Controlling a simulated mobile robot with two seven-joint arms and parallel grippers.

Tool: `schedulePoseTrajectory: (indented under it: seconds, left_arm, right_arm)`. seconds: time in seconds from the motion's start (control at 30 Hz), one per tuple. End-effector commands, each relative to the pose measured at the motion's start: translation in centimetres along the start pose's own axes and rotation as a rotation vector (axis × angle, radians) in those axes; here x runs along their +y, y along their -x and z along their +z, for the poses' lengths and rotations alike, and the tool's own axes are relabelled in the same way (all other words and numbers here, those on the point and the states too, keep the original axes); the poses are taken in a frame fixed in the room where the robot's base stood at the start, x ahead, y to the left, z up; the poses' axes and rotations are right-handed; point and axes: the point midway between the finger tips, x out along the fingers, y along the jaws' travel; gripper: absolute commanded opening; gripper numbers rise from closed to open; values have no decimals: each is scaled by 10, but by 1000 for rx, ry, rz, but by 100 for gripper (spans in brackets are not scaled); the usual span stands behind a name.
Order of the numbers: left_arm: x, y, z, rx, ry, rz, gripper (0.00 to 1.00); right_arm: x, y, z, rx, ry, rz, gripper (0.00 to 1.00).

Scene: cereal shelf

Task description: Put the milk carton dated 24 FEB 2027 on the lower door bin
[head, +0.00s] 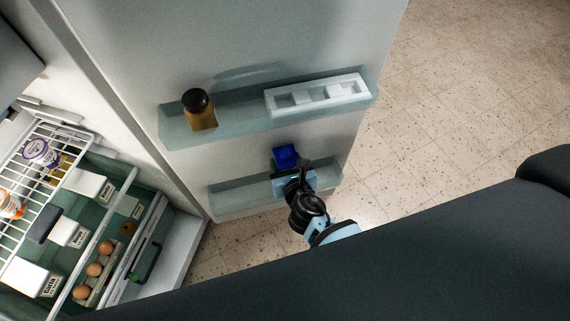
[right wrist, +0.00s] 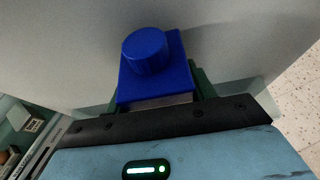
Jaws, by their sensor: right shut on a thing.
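My right gripper (head: 285,172) is shut on a milk carton (head: 286,154) with a blue top. In the right wrist view, the carton (right wrist: 158,82) shows its blue top and round blue cap between the jaws. Its date is out of sight. The carton is at the lower door bin (head: 232,201), over its right half. The gripper hides the carton's lower part, so I cannot tell whether it rests on the bin floor. My left gripper is not in view.
The upper door bin (head: 235,119) holds a dark-capped jar (head: 200,110) and a white tray (head: 318,94). The lower bin's left part is clear. At left, the open fridge holds a wire shelf (head: 40,160), white labelled boxes (head: 65,231) and several eggs (head: 93,269).

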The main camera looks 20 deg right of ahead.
Motion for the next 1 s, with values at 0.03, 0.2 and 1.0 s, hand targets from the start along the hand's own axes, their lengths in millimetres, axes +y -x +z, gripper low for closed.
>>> schedulePoseTrajectory:
  seconds: [0.03,0.2,1.0]
  left_arm:
    - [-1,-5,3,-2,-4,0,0]
    - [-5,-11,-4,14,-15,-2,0]
    - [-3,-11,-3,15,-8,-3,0]
  right_arm:
    - [2,-3,-5,-4,-1,2,0]
    - [1,-10,-7,-8,-1,3,0]
    - [0,-10,-11,-2,0,1,76]
